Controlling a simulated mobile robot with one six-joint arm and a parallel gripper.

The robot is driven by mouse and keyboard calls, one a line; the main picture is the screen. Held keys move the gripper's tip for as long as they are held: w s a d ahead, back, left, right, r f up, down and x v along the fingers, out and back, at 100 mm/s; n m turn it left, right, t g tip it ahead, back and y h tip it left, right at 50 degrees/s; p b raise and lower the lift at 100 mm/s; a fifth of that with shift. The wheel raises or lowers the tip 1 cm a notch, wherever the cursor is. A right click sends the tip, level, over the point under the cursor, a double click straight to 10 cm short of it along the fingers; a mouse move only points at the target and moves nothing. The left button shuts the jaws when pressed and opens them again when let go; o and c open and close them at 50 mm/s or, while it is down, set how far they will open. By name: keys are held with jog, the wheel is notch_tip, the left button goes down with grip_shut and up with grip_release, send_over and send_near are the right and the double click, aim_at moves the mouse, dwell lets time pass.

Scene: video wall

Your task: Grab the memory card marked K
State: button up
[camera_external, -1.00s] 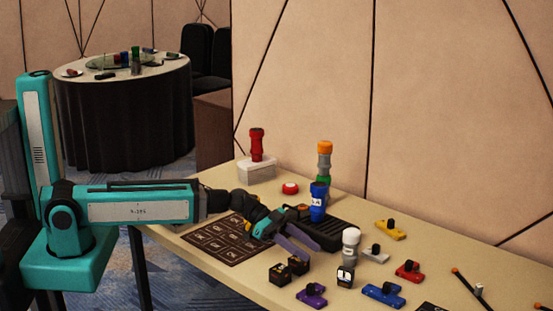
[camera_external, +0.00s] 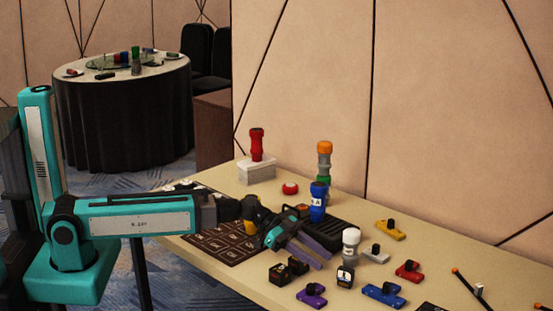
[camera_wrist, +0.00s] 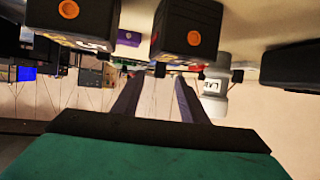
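The memory cards are dark tiles with pale markings, in a grid on a brown board (camera_external: 222,246) at the left of the table in the external view. The markings are too small to read, so I cannot tell which one is K. My arm hides part of the board's far side. My gripper (camera_external: 316,252) is to the right of the board, above the table, its purple fingers pointing right. In the wrist view my gripper (camera_wrist: 158,84) has its two fingers apart with nothing between them. No card can be made out there.
Coloured T-shaped pieces (camera_external: 384,294) lie at the right.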

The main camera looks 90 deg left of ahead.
aim_at(340, 272)
jog(key=shift+x, duration=1.5)
jog(key=shift+w, duration=0.1)
jog(key=shift+p+x, duration=0.65)
jog(key=shift+x, duration=1.85)
grip_shut()
jog(key=shift+r, duration=0.1)
jog(key=shift+r, duration=4.9)
